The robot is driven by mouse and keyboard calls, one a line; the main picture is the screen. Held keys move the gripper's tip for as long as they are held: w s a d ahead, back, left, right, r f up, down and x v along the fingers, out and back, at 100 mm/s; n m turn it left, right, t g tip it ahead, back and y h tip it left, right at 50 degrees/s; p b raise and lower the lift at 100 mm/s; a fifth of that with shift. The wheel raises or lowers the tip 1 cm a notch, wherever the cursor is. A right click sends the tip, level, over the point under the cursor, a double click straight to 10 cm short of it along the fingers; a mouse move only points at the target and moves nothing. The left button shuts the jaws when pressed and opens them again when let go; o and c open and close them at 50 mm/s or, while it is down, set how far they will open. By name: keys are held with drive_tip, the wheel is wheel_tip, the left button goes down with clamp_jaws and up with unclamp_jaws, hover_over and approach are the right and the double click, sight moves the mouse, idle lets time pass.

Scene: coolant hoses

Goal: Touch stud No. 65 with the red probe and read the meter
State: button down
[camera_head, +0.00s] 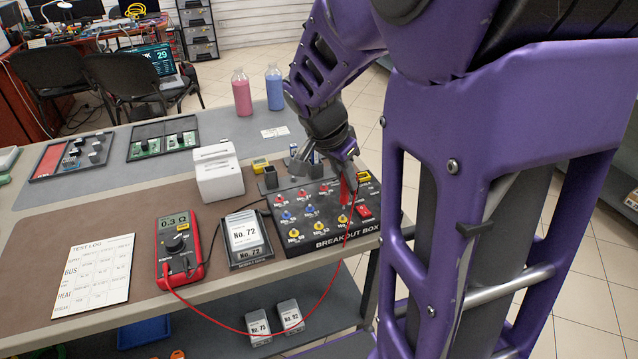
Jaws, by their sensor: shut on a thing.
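The black breakout box (290,242) lies at the right end of the bench, with rows of red, blue and yellow studs. The stud labels are too small to read surely, so I cannot tell which stud is No. 65. My gripper (346,168) is shut on the red probe (345,188), above the right part of the box. The probe points down toward the right yellow stud (343,219) of the front row; I cannot tell whether its tip touches. The red meter (192,228) lies left of the box and its display reads 0.3 Ω.
The probe's red lead (308,311) hangs in a loop past the bench's front edge. A No. 72 module (244,231) sits in its holder between meter and box. A white printer (218,180) stands behind. A test log sheet (92,275) lies at left.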

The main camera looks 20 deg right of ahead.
drive_tip(key=shift+r+p, duration=1.35)
drive_tip(key=shift+r, duration=1.2)
